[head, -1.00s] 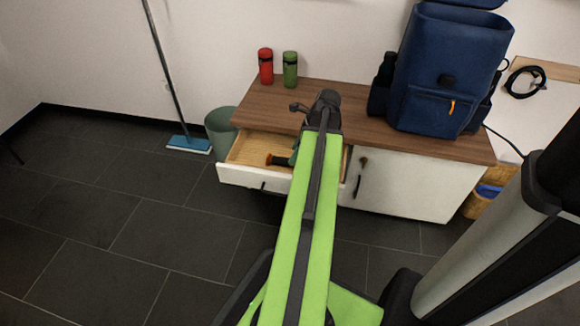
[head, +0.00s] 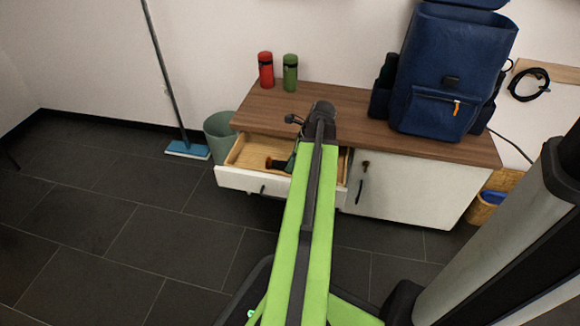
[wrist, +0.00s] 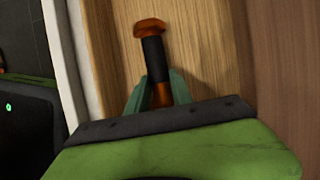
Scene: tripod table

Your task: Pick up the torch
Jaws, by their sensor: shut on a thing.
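The torch, with orange ends and a black grip, lies in the open drawer. Its black grip (wrist: 153,60) and orange flared head show in the wrist view, pointing away from my gripper. In the head view the torch (head: 274,163) shows at the drawer's middle. My gripper (wrist: 160,92) has its two teal fingers on either side of the torch's near orange part, shut on it. In the head view my gripper (head: 291,162) is mostly hidden behind my arm. Whether the torch touches the drawer floor I cannot tell.
The open drawer (head: 240,178) has a white front and wooden walls. On the cabinet top (head: 345,125) stand a red canister (head: 265,70), a green canister (head: 290,73) and a blue backpack (head: 450,75). A green bin (head: 220,135) and a mop (head: 187,150) stand left.

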